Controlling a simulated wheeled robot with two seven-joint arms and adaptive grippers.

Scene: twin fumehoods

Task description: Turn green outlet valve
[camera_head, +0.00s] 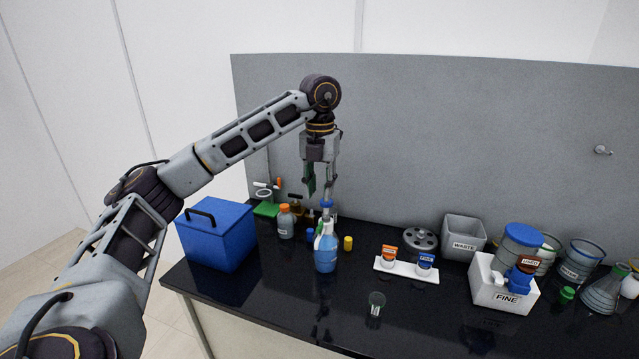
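My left gripper (320,186) points down in front of the grey back panel, above the bottles at the back left of the bench. Its two fingers look spread, with a gap between them. A dark green piece (311,179) shows at its left finger. I cannot tell whether this is the green outlet valve or whether the finger touches it. A thin grey upright part with a blue piece (326,203) shows just below the right finger, above a blue wash bottle (326,254). My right gripper is not in view.
A blue lidded box (216,237) stands at the bench's left end. An orange-capped bottle (286,222) and a yellow-capped item (348,243) stand near the wash bottle. A white tray (404,270), a WASTE bin (463,236) and glassware lie right. The front middle is mostly clear.

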